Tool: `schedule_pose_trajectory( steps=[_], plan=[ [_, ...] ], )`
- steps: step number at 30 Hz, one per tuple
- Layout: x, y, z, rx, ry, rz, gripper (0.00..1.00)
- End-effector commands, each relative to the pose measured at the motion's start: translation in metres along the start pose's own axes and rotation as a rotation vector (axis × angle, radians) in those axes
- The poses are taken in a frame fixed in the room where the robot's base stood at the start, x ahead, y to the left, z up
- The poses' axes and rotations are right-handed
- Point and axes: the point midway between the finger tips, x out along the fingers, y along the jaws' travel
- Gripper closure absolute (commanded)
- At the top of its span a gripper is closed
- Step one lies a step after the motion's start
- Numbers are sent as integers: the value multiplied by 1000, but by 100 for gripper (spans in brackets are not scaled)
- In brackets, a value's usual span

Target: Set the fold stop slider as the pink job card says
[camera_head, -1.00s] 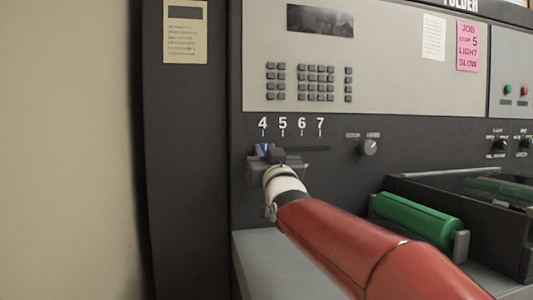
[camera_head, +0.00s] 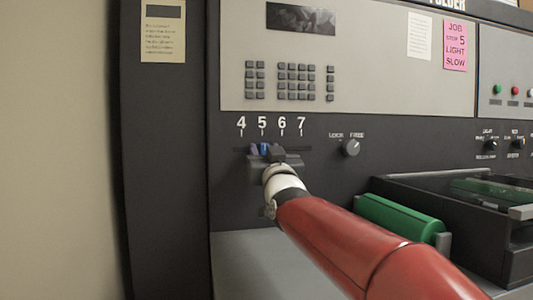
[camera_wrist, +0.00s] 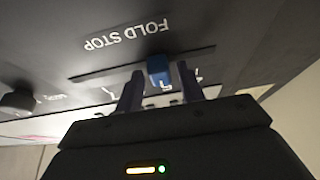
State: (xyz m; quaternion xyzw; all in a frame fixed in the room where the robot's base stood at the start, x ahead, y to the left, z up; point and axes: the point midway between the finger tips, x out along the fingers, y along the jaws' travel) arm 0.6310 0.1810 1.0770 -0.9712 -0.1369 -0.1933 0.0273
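The pink job card (camera_head: 455,45) at the upper right reads JOB, STOP 5, LIGHT, SLOW; its smaller line is blurred. The blue fold stop slider (camera_head: 264,148) sits in its slot below the scale, under about the 5. In the wrist view the blue slider (camera_wrist: 159,71) stands near an upside-down 5, below the inverted FOLD STOP label (camera_wrist: 126,34). My gripper (camera_head: 267,151) is at the slot with its fingers on either side of the slider. In the wrist view my gripper (camera_wrist: 160,86) looks open, with narrow gaps beside the slider. Finger contact is unclear.
A LOCK/FREE knob (camera_head: 352,147) is right of the scale, its pointer seemingly toward FREE. A green roller (camera_head: 400,217) and black tray (camera_head: 455,205) lie at the lower right. A keypad (camera_head: 290,81) is above. Beige wall is at left.

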Motion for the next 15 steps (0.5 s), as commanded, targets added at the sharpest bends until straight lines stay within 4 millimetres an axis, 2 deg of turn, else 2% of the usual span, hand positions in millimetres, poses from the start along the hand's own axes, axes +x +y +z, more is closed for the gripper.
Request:
schedule_pose_trajectory(
  steps=[10,15],
  plan=[
    [-3,0,1,-1,0,0,56],
    [-25,0,2,-2,1,0,56]
  ],
)
